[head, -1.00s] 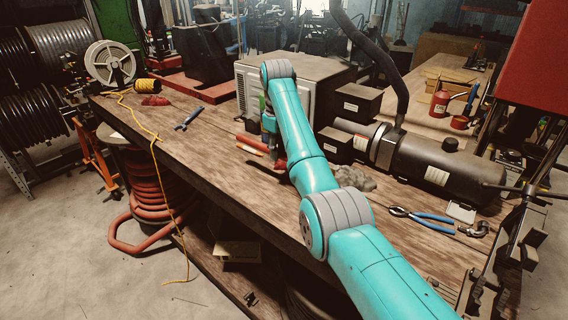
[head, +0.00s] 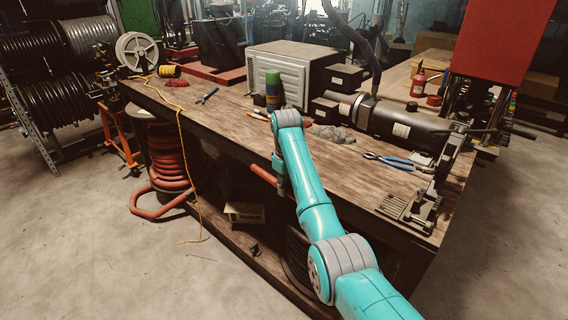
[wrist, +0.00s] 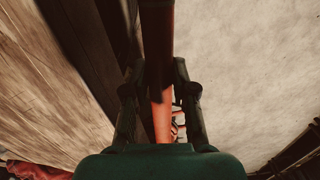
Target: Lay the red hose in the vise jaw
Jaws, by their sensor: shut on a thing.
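The red hose (head: 263,174) is a short straight piece held in front of the bench's front edge in the head view. My gripper (wrist: 159,88) is shut on it, with one dark finger on each side of the hose (wrist: 161,115) in the wrist view. In the head view my gripper (head: 279,178) is largely hidden by my arm. The vise (head: 428,200) is dark metal and appears to be at the bench's front right corner, well to the right of my gripper. Its jaw gap cannot be made out clearly.
The wooden bench (head: 235,128) is mostly clear along its front. Blue-handled pliers (head: 388,160), a grey cloth (head: 335,135) and a black cylinder (head: 405,124) lie toward the right. A larger red hose coil (head: 168,165) stands at the left. The floor in front is open.

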